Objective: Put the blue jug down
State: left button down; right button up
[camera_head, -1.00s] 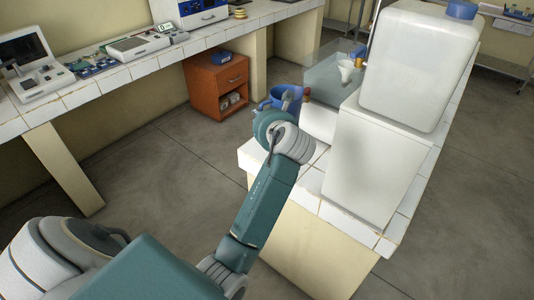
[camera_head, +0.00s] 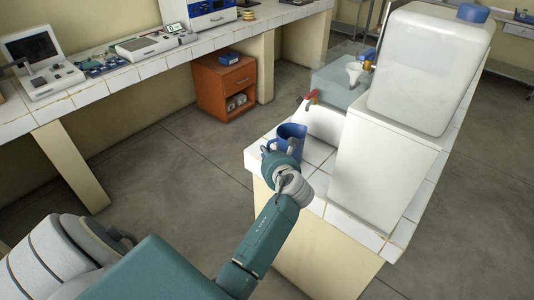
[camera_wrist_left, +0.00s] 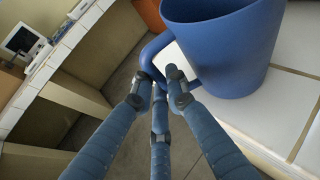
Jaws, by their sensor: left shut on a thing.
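The blue jug (camera_head: 292,132) is at the near left end of the white tiled counter (camera_head: 314,150), seemingly upright. In the left wrist view the jug (camera_wrist_left: 228,50) fills the upper right, with its handle toward the fingers and white tiles beside its base. My left gripper (camera_head: 279,147) is on the near side of the jug. In the wrist view its fingers (camera_wrist_left: 160,92) are closed on the lower part of the handle. I cannot tell whether the base touches the tiles. My right gripper is not in view.
A large whitish canister (camera_head: 425,70) with a blue cap stands on a white block (camera_head: 385,165) right of the jug. A red-handled tap (camera_head: 312,97) and a white funnel (camera_head: 354,72) are behind. An orange cabinet (camera_head: 224,88) stands under the far bench.

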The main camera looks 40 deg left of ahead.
pick_arm(q)
jog(key=c, duration=1.7)
grip_release()
jog(key=shift+c, duration=0.2)
jog(key=shift+r, duration=0.1)
jog(key=v, duration=1.2)
jog(key=shift+b, duration=0.3)
